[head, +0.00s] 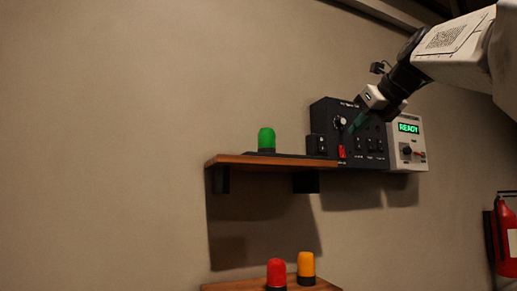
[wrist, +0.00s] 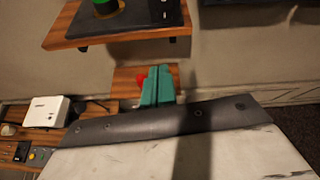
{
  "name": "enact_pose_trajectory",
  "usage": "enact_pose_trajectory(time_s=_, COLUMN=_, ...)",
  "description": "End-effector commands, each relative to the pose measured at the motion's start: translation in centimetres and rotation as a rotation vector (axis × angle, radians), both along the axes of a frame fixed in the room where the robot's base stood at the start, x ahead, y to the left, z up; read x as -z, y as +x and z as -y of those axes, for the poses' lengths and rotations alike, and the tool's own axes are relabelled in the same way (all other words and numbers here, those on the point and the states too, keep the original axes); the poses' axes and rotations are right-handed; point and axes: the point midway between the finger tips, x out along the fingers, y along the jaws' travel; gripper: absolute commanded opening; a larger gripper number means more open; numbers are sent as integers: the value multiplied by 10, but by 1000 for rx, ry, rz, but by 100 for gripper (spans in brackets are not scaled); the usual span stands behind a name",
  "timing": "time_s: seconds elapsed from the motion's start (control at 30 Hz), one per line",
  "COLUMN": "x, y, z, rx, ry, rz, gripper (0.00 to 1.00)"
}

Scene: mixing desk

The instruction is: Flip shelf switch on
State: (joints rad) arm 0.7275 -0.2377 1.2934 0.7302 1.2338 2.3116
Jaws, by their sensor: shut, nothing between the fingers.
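A small black switch box (head: 316,145) stands at the right end of the wooden shelf (head: 230,160), right of a green lamp (head: 266,140). In the wrist view, the box (wrist: 163,11) is at the top, with the shelf (wrist: 68,28) and the lamp's green base (wrist: 104,3). Whether its switch is on or off is too small to tell. My gripper (head: 350,130) is in front of the black control panel, right of the box and apart from it. In the wrist view, its teal fingers (wrist: 158,72) are shut and empty.
Red (head: 277,272) and orange (head: 306,266) lamps stand on a lower shelf. A marble-look surface (wrist: 190,155) fills the wrist view's bottom.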

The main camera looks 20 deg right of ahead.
Motion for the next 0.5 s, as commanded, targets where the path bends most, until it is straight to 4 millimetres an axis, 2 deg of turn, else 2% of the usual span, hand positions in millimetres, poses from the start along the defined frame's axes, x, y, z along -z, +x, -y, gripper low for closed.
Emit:
enact_pose_trajectory(time_s=0.03, x=-11, y=-1, z=7, rx=31, ry=42, rz=20, gripper=0)
enact_pose_trajectory(time_s=0.17, x=-24, y=-2, z=13, rx=69, ry=107, rz=45, gripper=0)
enact_pose_trajectory(time_s=0.5, x=-25, y=-1, z=13, rx=73, ry=115, rz=47, gripper=0)
